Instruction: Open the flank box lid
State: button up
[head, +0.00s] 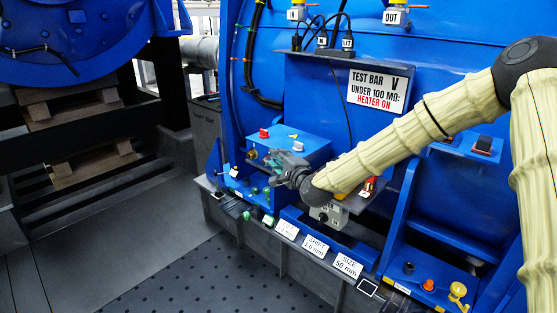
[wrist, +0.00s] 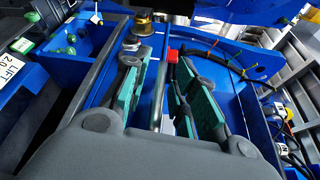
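The flank box appears to be the blue box (head: 290,140) on the ledge of the big blue housing, in the middle of the head view. Its lid looks shut. A red knob (head: 264,133) and a pale knob (head: 298,146) stand on its top, and a brass fitting (head: 252,154) is on its front. My gripper (head: 268,160) is right at the box's front. In the wrist view its teal-padded fingers (wrist: 156,88) are apart, with blue surface and a pale strip showing between them. The red knob (wrist: 172,56) and brass fitting (wrist: 143,22) lie beyond. I cannot tell whether the fingers touch the box.
A blue tray with green pieces (wrist: 70,38) lies beside the box. White label cards (head: 317,246) line the ledge to the right. A black cable (head: 248,75) runs down the housing above left. The dark floor (head: 180,270) in front is clear.

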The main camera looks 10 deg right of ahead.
grip_shut()
